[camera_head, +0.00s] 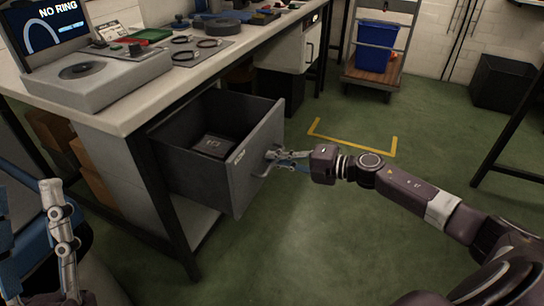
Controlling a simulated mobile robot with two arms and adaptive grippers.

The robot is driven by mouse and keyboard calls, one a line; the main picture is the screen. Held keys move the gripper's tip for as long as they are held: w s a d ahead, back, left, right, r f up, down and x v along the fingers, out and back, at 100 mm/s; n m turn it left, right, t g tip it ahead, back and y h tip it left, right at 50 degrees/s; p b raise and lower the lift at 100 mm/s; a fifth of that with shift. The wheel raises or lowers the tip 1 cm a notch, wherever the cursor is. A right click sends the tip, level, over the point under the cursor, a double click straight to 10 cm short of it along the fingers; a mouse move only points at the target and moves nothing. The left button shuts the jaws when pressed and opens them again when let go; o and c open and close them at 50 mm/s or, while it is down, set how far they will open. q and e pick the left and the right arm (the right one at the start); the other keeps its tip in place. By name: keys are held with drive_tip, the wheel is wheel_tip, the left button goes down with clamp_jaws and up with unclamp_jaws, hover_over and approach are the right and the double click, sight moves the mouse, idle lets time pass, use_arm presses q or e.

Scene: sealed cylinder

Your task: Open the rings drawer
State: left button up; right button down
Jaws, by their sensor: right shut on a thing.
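The rings drawer (242,175) is a dark grey drawer under the workbench (128,112), pulled out well past the bench edge. A dark flat box (213,146) lies inside it. The drawer's front carries a small pale label and a handle (270,156). My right gripper (276,156) is at the drawer front, shut on the handle, with its arm coming in from the right. My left gripper (57,192) is at the lower left, away from the drawer; its fingertips do not show clearly enough to tell their state.
On the bench stand a grey device (98,82) with a screen reading "NO RING" and a panel with rings (196,48). A second closed drawer unit (300,54) is further back. A cart with a blue bin (375,46) stands behind. The green floor before the drawer is clear.

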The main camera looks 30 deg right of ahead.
idle(0.3)
drive_tip(key=c, duration=2.3)
unclamp_jaws()
drive_tip(key=shift+c, duration=0.2)
drive_tip(key=v, duration=1.2)
drive_tip(key=shift+f, duration=0.1)
drive_tip(key=shift+s, duration=0.1)
